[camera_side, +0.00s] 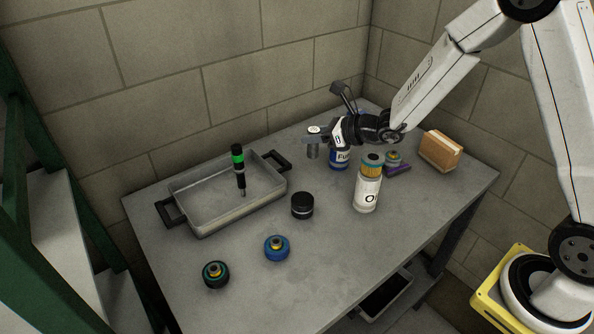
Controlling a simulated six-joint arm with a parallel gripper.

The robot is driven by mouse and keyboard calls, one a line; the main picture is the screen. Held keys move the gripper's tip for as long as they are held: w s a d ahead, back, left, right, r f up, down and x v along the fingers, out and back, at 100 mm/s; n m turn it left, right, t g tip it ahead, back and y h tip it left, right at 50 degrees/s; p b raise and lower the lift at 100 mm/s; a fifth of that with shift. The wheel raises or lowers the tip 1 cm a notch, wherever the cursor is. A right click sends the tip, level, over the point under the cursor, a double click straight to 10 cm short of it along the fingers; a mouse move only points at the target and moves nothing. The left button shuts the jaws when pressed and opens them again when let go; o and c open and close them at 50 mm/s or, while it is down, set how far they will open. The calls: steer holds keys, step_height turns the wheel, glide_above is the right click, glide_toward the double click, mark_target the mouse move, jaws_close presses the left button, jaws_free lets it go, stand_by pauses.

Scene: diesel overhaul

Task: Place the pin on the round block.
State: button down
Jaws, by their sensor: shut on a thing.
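My gripper (318,139) is shut on a short grey metal cylinder, the pin (313,151). The pin hangs upright, above the table behind the black round block. The black round block (302,207) stands on the table near its middle, in front of and below the pin, apart from it. Its top looks bare. The gripper's fingers cover part of the pin's upper end.
A grey tray (202,222) at the left holds an upright black-and-green tool (239,168). Blue (277,249) and dark green (215,275) round parts stand in front. A white bottle (367,190), a blue-labelled can (340,160) and a brown block (440,151) stand right.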

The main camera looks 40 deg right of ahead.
glide_above(302, 199)
steer(key=shift+n+y, duration=0.3)
steer(key=shift+f, duration=2.4)
steer(key=shift+f, duration=0.1)
steer(key=shift+f, duration=1.65)
steer(key=shift+f, duration=0.15)
steer(key=shift+c, duration=1.6)
jaws_free()
